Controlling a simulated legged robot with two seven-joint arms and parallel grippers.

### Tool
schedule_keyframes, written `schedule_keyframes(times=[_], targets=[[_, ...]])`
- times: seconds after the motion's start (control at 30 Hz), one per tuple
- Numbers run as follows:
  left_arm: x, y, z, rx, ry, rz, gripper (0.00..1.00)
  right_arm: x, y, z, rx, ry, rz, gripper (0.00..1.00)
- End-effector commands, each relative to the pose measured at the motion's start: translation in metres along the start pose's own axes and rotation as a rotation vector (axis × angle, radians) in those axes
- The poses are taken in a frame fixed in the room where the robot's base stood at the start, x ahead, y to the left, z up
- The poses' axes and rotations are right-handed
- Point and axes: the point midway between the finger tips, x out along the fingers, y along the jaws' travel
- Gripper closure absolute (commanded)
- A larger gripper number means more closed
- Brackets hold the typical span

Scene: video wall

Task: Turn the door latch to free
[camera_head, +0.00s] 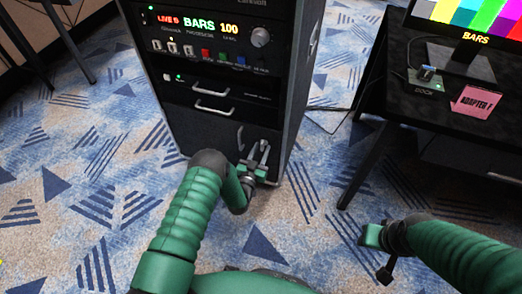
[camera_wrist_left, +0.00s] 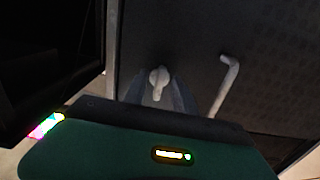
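The door latch (camera_wrist_left: 158,82) is a small pale knob with a short lever that points downward on the dark lower door of the rack, in the left wrist view. A pale bent door handle (camera_wrist_left: 228,82) is to its right, and this handle also shows in the head view (camera_head: 240,138). My left gripper (camera_head: 260,153) is at the lower door, with its two fingers apart. In the left wrist view the fingers (camera_wrist_left: 160,92) lie on either side of the latch; contact is unclear. The gripper hides the latch in the head view. My right gripper (camera_head: 376,252) hangs above the carpet, away from the rack; its fingers are unclear.
The rack (camera_head: 215,125) has lit panels, buttons, a knob and drawer handles above the door. A black table (camera_head: 430,95) at right bears a monitor (camera_head: 465,25), a small dock device (camera_head: 426,76) and a pink card (camera_head: 475,102).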

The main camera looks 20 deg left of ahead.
Motion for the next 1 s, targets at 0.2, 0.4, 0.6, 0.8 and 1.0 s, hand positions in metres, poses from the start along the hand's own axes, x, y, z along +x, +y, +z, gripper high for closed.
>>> schedule_keyframes(times=[0.2,0.4,0.6,0.8,1.0], targets=[[-0.002,0.0,-0.002,-0.001,0.002,0.0,0.67,-0.002,0.0,0.0,0.0,0.0,0.0,0.64],[-0.037,0.0,-0.005,-0.001,-0.003,0.0,0.67,-0.02,0.0,-0.005,0.0,0.0,0.0,0.64],[-0.098,0.0,-0.004,0.0,-0.005,-0.001,0.67,-0.04,0.0,-0.009,0.0,0.0,0.0,0.64],[-0.147,0.0,-0.002,-0.001,-0.003,0.0,0.67,-0.053,0.0,-0.013,0.0,0.0,0.0,0.64],[-0.168,0.0,0.0,0.0,0.0,0.0,0.67,-0.056,0.0,-0.013,0.0,0.0,0.0,0.64]])
